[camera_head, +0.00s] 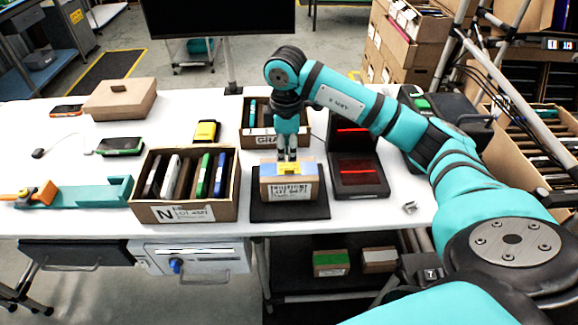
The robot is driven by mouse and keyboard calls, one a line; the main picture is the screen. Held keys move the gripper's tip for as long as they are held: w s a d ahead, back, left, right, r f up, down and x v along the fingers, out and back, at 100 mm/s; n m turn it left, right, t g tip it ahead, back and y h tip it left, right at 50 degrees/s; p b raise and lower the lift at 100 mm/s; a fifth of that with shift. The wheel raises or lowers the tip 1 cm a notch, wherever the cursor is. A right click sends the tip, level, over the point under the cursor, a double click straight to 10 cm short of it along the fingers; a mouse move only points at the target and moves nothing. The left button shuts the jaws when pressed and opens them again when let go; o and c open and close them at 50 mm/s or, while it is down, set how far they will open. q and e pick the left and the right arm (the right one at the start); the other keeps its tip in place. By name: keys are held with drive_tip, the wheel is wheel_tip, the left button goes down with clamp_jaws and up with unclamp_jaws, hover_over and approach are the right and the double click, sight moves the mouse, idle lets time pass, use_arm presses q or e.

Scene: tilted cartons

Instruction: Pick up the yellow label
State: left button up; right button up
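A small carton (289,188) with a printed white label on its front stands on a black pad (262,211) on the table. A yellow label (287,169) shows on its blue-edged top. My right gripper (287,158) points straight down at the carton top, with its fingertips at or just above the yellow label. The fingers are close together and small in view, so I cannot tell if they touch or grip it. My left gripper is not in view.
An open carton marked N (185,213) holding several devices stands left of the pad. Another open carton (258,141) is behind my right gripper. A black case with red lights (358,177) stands to the right.

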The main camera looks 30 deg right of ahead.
sight(285, 169)
drive_tip(key=shift+f+p, duration=0.35)
drive_tip(key=shift+f, duration=0.25)
wheel_tip(285, 169, down, 4)
drive_tip(key=shift+a+r+p, duration=0.15)
drive_tip(key=shift+p, duration=0.55)
drive_tip(key=shift+w+f, duration=0.1)
drive_tip(key=shift+f, duration=0.25)
drive_tip(key=shift+c, duration=0.2)
clamp_jaws()
drive_tip(key=shift+r, duration=0.15)
